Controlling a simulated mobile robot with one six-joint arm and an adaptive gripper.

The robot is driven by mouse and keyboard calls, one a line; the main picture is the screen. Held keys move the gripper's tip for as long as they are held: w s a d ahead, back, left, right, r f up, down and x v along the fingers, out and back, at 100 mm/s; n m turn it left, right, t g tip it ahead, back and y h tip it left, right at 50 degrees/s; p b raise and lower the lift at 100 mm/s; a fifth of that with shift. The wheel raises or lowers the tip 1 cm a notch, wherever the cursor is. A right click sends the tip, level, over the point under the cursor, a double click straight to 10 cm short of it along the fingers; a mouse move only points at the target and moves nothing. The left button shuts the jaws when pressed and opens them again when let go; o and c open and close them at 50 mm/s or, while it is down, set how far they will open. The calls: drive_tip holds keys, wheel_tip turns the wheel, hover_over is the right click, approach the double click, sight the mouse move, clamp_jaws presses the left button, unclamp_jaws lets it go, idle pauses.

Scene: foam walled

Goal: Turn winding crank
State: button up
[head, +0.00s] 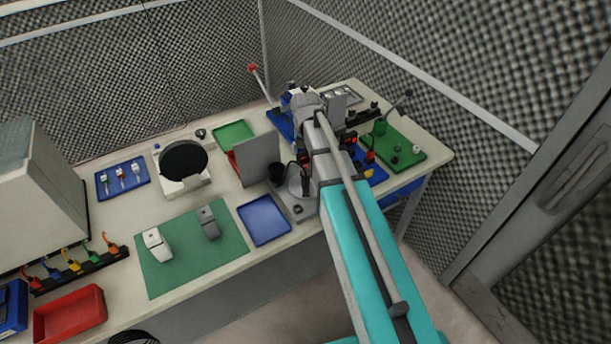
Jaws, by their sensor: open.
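A green winding fixture stands on a green base plate (408,152) at the right end of the bench. A dark crank arm with a round knob (408,94) rises at its upper right, and looks like the winding crank. My gripper (299,97) is at the far end of my arm, left of the fixture and apart from the crank. It is open; its fingertips are small and partly hidden by my wrist, and I see nothing held.
A red-tipped lever (254,70) stands behind my gripper on a blue base. A grey upright panel (258,158) and a blue tray (264,220) lie left of my arm. A green mat (180,275) is further left. Foam walls close in behind.

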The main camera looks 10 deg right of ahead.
sight(306, 172)
drive_tip(key=shift+f+b, duration=3.55)
drive_tip(key=shift+f, duration=0.3)
drive_tip(key=c, duration=1.1)
drive_tip(key=shift+c, duration=0.2)
drive_tip(key=shift+m, duration=0.8)
